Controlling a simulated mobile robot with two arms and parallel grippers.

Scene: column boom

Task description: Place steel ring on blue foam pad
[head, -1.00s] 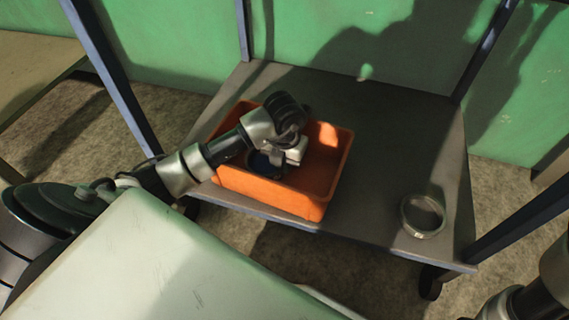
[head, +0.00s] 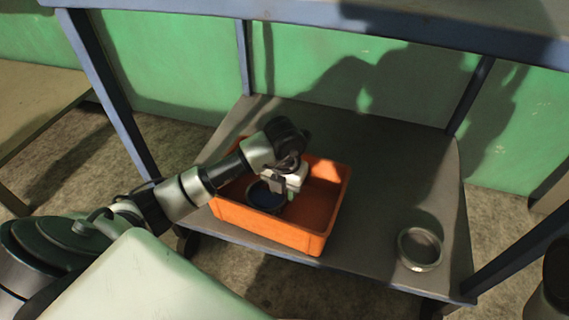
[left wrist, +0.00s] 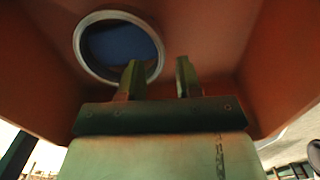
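A round grey metal ring (head: 267,198) lies inside the orange crate (head: 322,228). In the left wrist view the ring (left wrist: 84,62) has a blue surface (left wrist: 120,44) filling its opening. I cannot tell whether that surface is the foam pad. My left gripper (head: 282,190) is inside the crate beside the ring's right side. One finger overlaps the ring's near right edge in the picture; contact cannot be told. My right gripper is out of view.
The crate stands on a grey lower shelf (head: 365,180) with blue legs. Another grey metal ring (head: 403,246) lies near the shelf's front right corner. Clear shelf lies between it and the crate. A blue-edged upper shelf (head: 330,22) crosses the top.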

